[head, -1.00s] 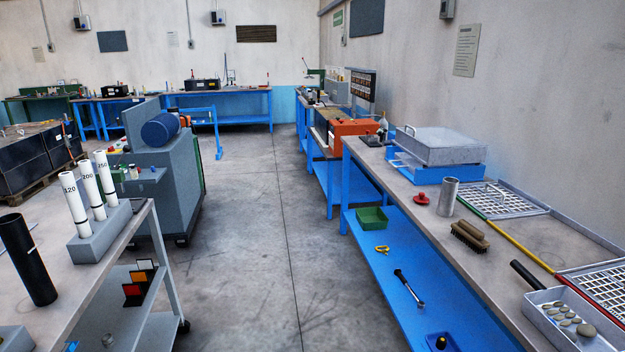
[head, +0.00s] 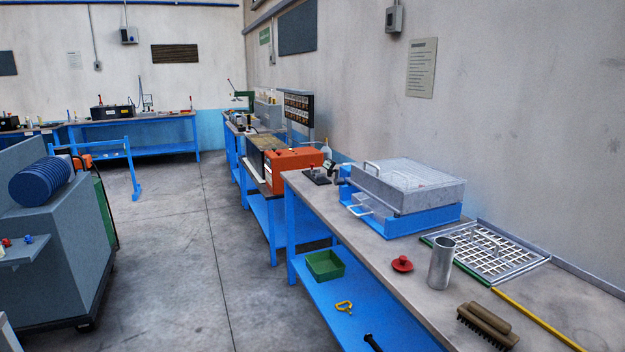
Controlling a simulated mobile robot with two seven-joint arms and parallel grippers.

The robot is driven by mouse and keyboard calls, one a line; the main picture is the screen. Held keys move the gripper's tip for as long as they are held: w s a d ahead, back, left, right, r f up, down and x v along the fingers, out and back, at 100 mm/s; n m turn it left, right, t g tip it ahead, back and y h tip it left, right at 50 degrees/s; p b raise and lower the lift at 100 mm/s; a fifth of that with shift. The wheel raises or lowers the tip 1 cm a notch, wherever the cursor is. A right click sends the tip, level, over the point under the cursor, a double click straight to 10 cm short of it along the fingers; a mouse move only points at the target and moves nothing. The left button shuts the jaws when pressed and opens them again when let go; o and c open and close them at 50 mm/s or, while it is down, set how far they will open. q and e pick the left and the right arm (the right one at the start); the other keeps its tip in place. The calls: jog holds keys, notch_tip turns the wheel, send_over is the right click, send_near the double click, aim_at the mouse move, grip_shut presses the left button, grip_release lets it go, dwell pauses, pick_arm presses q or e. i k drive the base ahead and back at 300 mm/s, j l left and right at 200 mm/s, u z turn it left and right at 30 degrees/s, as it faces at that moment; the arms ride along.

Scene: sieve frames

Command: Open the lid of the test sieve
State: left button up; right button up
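The test sieve (head: 402,212) is a blue box-like frame at the back of the right-hand bench. Its grey metal lid (head: 410,174) lies on top, with a bar handle at its near left edge. The lid looks slightly tilted on the blue frame; I cannot tell whether it is fully seated. A second light handle (head: 358,207) sticks out low on the sieve's left side. Neither of my grippers is in view.
On the bench (head: 372,262) are a red knob (head: 402,264), a metal cylinder (head: 441,263), a brush (head: 487,325), a wire grid screen (head: 485,254) and a yellow rod (head: 540,320). A green bin (head: 324,265) sits on the shelf below. Open floor (head: 180,270) lies left of the bench.

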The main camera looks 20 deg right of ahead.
aim_at(460, 178)
jog(key=i+z, duration=0.15)
jog(key=i, duration=0.25)
jog(key=i+j+z, duration=0.15)
jog(key=i, duration=0.3)
jog(key=i+j+z, duration=0.15)
jog(key=i, duration=0.25)
jog(key=i+j+z, duration=0.2)
jog(key=i+z, duration=0.25)
jog(key=i+j+z, duration=0.3)
jog(key=z, duration=0.15)
jog(key=i+j+z, duration=0.25)
jog(key=j+z, duration=0.15)
jog(key=i+j+z, duration=0.2)
jog(key=j+z, duration=0.25)
jog(key=i+j, duration=0.05)
jog(key=j, duration=0.05)
